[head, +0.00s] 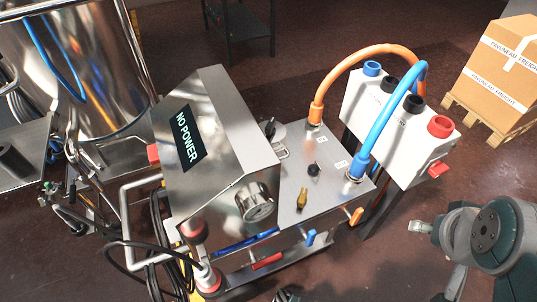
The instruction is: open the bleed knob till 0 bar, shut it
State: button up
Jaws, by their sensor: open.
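The steel panel (285,205) carries a small black knob (313,169) near its middle and a brass-coloured fitting (302,198) nearer its front edge. I cannot tell from this view which of them is the bleed knob. A round gauge-like dial (256,203) sits on the front of the steel box (220,140); its reading is too small to make out.
Orange (345,62) and blue (387,118) hoses arch from the panel to a white box (395,125) with coloured caps. Small coloured levers (311,237) line the panel's front edge. Black cables hang at left. A carton (497,70) stands on a pallet at upper right.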

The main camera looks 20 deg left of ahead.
aim_at(301, 200)
jog(key=u, duration=1.15)
